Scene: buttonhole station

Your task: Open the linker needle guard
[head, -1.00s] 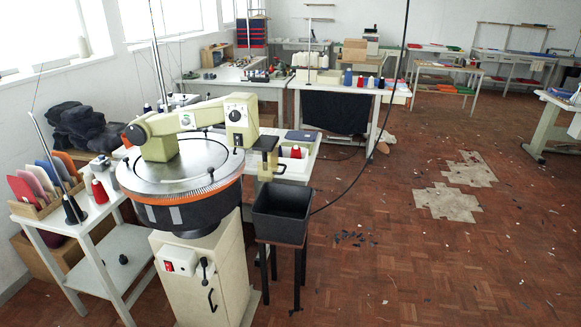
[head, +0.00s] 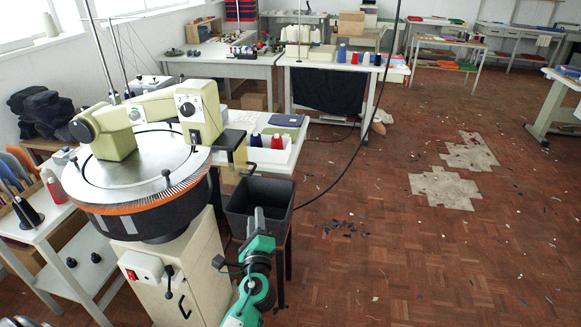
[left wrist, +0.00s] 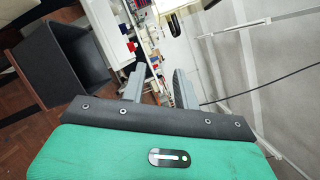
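The linker is a cream machine with a round metal dial (head: 140,170) ringed by fine needles and an orange band. Its cream arm (head: 155,105) reaches over the dial to a head with a dark knob (head: 188,108). A small olive and black bracket (head: 237,155) sits at the dial's right; I cannot tell surely which part is the needle guard. My left gripper (head: 258,215) is in front of the black bin, below and right of the dial, touching nothing that I can see. In the left wrist view its two grey fingers (left wrist: 158,88) stand apart and empty.
The black bin (head: 280,195) stands close beside the linker. The pedestal carries a red switch (head: 132,275) and a black handle. A side table (head: 60,262) with cones and coloured pieces is at left. A black cable hangs right of the linker. The floor at right is open.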

